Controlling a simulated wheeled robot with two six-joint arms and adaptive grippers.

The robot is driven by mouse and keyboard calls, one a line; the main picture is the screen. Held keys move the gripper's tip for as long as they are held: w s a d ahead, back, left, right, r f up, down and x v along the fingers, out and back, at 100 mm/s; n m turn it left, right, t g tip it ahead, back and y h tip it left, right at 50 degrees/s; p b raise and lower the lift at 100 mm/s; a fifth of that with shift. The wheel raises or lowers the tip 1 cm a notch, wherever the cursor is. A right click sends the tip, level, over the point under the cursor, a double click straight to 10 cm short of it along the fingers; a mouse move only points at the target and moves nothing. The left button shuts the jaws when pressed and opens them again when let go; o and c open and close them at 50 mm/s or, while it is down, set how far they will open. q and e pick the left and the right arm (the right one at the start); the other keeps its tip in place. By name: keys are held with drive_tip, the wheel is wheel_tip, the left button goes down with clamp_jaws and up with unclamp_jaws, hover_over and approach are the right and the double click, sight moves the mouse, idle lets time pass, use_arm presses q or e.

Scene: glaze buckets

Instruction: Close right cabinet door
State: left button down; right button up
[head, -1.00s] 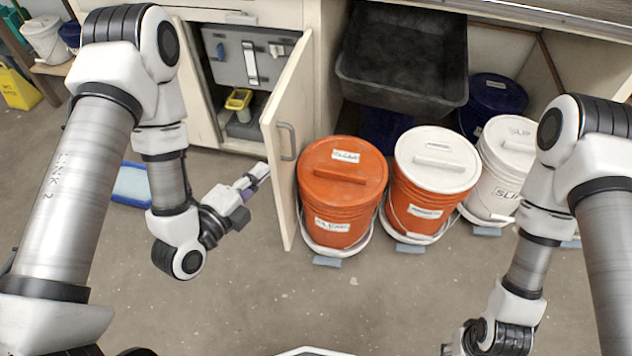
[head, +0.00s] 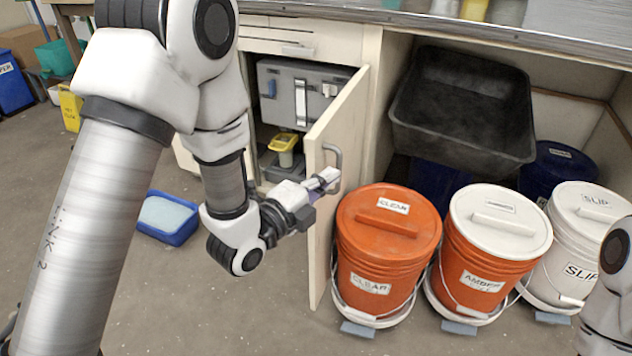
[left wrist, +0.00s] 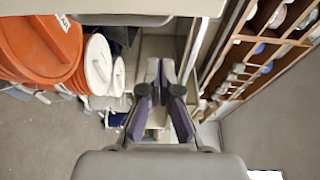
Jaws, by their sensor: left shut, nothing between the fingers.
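The right cabinet door (head: 335,150) stands wide open, swung out toward me, with its handle side facing the buckets. Its grey handle (head: 333,165) is near the free edge. My left gripper (head: 328,180) is shut and empty; its tips overlap the door by the handle in the head view. I cannot tell whether they touch it. In the left wrist view the fingers (left wrist: 160,100) point ahead past pale surfaces. Part of my right arm shows at the right edge of the head view; its gripper is not visible.
Orange buckets (head: 388,255) (head: 485,265) and a white bucket (head: 580,240) stand to the right of the door. A black tub (head: 462,110) is behind them. The cabinet holds a grey case (head: 300,90) and a yellow-topped container (head: 285,142). A blue tray (head: 168,218) lies on the floor.

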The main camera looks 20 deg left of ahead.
sight(315, 166)
use_arm(q)
drive_tip(key=shift+w+a+r+b, duration=0.15)
drive_tip(key=shift+w+a+b, duration=0.35)
drive_tip(key=shift+w+a, duration=0.95)
drive_tip(key=shift+s+a, duration=0.15)
